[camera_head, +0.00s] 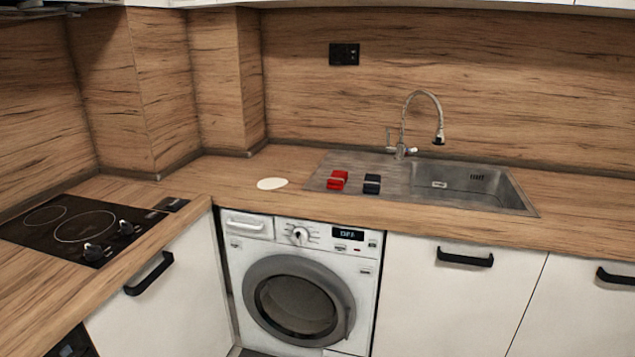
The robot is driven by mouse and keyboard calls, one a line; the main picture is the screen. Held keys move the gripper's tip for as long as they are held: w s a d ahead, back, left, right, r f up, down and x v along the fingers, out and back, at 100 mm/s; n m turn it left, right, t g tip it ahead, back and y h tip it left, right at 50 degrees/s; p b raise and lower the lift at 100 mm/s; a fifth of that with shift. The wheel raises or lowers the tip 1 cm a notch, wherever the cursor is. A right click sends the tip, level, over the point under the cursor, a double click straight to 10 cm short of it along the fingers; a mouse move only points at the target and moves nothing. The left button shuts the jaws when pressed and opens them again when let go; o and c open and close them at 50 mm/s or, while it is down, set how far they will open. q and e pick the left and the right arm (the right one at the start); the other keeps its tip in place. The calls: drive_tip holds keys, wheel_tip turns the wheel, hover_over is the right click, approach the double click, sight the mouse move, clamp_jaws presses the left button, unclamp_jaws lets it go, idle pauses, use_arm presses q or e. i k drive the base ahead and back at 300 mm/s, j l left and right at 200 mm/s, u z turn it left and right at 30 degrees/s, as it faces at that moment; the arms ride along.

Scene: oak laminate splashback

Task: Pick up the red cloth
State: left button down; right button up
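A red cloth (337,180) lies as a small folded bundle on the left, flat part of the metal sink unit (395,168), with a pale band across its middle. A dark navy or black cloth (372,184) of similar shape lies just to its right, apart from it. Neither of my grippers shows in the head view, and nothing touches the red cloth.
A white oval plate or mat (272,184) lies on the wooden counter left of the cloths. The sink basin (462,182) and tall faucet (404,125) are to the right. A black hob (80,228) is at left. A washing machine (300,285) stands below the counter.

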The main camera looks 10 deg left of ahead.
sight(336, 181)
drive_tip(key=i+l, duration=0.2)
drive_tip(key=i, duration=0.25)
drive_tip(key=i+l+u, duration=0.1)
drive_tip(key=i, duration=0.3)
drive_tip(key=i+l, duration=0.35)
drive_tip(key=i+l+u, duration=0.1)
drive_tip(key=i, duration=0.4)
drive_tip(key=l, duration=0.1)
